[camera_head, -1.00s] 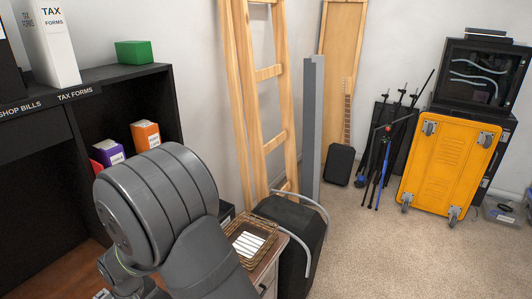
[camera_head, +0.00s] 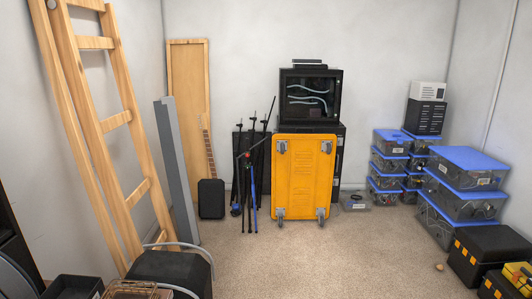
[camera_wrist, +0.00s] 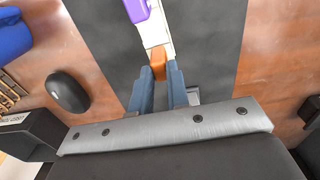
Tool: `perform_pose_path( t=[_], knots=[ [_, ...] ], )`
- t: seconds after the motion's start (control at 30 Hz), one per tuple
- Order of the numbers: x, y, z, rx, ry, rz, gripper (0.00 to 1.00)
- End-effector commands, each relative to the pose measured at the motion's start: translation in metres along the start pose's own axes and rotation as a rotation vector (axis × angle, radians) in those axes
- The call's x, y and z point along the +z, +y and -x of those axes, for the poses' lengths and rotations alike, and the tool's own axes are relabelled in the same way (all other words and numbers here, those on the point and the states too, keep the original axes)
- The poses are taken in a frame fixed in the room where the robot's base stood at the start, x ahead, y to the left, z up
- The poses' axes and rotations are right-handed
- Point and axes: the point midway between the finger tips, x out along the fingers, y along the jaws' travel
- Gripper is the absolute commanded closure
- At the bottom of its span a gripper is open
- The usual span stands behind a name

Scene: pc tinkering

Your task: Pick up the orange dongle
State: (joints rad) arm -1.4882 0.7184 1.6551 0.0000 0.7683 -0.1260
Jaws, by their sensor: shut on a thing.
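My gripper (camera_wrist: 159,82) shows in the wrist view, with two blue-grey fingers closed on the small orange dongle (camera_wrist: 158,62). The dongle sits between the fingertips, and its lower part is hidden by them. A white piece and a purple piece (camera_wrist: 138,9) lie just beyond it in line; I cannot tell whether they touch it. A dark grey mat or surface (camera_wrist: 215,45) is behind the fingers. The head view shows neither the dongle nor my gripper.
A black mouse (camera_wrist: 68,92) and a blue object (camera_wrist: 12,38) lie on the wooden desk (camera_wrist: 50,25). In the head view, a wooden ladder (camera_head: 110,120), an orange wheeled cart (camera_head: 303,175) and stacked blue-lidded bins (camera_head: 465,180) line the room. The carpet (camera_head: 330,250) in the middle is mostly clear.

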Motion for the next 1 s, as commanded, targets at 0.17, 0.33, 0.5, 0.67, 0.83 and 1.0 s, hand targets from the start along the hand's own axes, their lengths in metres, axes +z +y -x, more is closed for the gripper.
perform_pose_path(
  t=[0.17,0.33,0.5,0.67,0.83,1.0],
  knots=[
    [-0.001,0.0,0.007,0.0,0.002,0.0,1.0],
    [0.0,0.0,0.013,0.0,0.001,0.0,1.0],
    [0.0,0.0,0.018,0.0,0.001,0.0,1.0],
    [-0.001,0.0,0.026,0.0,0.003,0.0,1.0],
    [-0.001,0.0,0.044,0.0,0.003,0.0,1.0],
    [-0.001,0.0,0.06,0.0,0.003,0.0,1.0]
  ],
)
